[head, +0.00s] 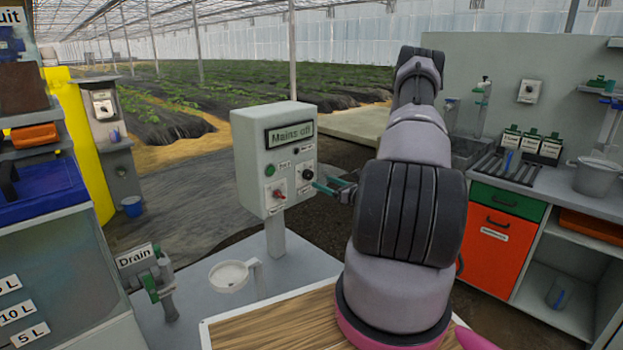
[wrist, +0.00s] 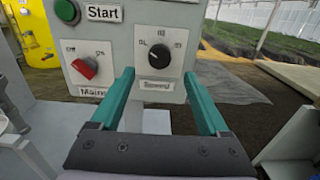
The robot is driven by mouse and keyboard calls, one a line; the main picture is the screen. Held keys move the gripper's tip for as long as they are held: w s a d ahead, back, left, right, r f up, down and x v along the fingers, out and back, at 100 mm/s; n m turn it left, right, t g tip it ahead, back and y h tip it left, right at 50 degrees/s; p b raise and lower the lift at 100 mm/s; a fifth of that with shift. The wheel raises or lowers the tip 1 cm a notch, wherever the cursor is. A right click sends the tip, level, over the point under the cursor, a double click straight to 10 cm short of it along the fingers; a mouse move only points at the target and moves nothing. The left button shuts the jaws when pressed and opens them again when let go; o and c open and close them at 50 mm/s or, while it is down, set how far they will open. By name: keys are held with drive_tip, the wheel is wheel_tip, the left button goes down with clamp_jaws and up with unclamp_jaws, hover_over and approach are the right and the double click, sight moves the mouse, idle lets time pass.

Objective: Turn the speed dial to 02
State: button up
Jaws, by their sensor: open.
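The speed dial (wrist: 159,53) is a round black knob on the front of a grey control box, with small marks to its left, above and to its right. Its pointer is too small to read surely. A label (wrist: 155,86) sits below it. In the head view the dial (head: 307,174) is on the box's lower right. My gripper (wrist: 159,73) is open, its two green fingers pointing at the box, one on each side below the dial, with nothing between them. In the head view my gripper (head: 332,185) is just right of the dial; contact cannot be told.
The box (head: 262,185) has a "Mains off" display (head: 289,133), a green Start button (wrist: 66,10) and a red mains switch (wrist: 85,66) left of the dial. A workbench (head: 510,175) is at right.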

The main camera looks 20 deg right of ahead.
sight(310, 177)
drive_tip(key=x, duration=0.7)
drive_tip(key=shift+w, duration=0.1)
clamp_jaws()
